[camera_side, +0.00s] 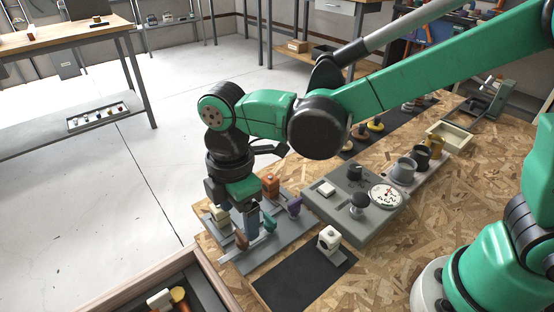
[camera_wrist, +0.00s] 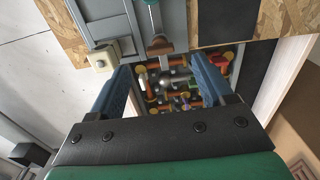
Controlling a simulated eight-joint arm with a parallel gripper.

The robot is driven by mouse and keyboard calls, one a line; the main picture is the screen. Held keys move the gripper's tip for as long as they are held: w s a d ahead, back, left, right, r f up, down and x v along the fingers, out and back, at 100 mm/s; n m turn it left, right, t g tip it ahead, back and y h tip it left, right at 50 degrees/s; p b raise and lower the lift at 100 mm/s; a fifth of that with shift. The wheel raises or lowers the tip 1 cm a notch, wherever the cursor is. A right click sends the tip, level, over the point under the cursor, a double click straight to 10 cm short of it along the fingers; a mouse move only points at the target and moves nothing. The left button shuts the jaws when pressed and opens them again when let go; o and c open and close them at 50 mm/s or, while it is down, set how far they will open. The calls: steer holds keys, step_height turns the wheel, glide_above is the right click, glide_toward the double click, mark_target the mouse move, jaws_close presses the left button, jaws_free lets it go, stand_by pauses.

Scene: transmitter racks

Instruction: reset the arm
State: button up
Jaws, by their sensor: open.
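My gripper (camera_wrist: 162,70) is open in the wrist view, with its two blue fingers wide apart and nothing held between them. In the side view my gripper (camera_side: 251,230) points down over the grey rack (camera_side: 285,240) and partly hides it. In the wrist view, a bin of mixed coloured parts (camera_wrist: 175,88) shows beyond and between the fingers.
A grey panel (camera_side: 330,215) with knobs and a round dial (camera_side: 385,196) stands right of the rack. A white block (camera_side: 329,238) sits by a black mat (camera_side: 290,285). Cups (camera_side: 403,172) and a beige tray (camera_side: 449,138) are farther back. A wooden-edged bin (camera_side: 130,290) is at the front left.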

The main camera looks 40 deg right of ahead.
steer(key=s+d+r+m+t, duration=0.1)
steer(key=d+r+m+t, duration=0.2)
steer(key=d+m, duration=0.6)
steer(key=s+d+r+m+t, duration=0.2)
steer(key=d+r+m+t, duration=0.1)
steer(key=d+m, duration=0.6)
steer(key=shift+t, duration=0.6)
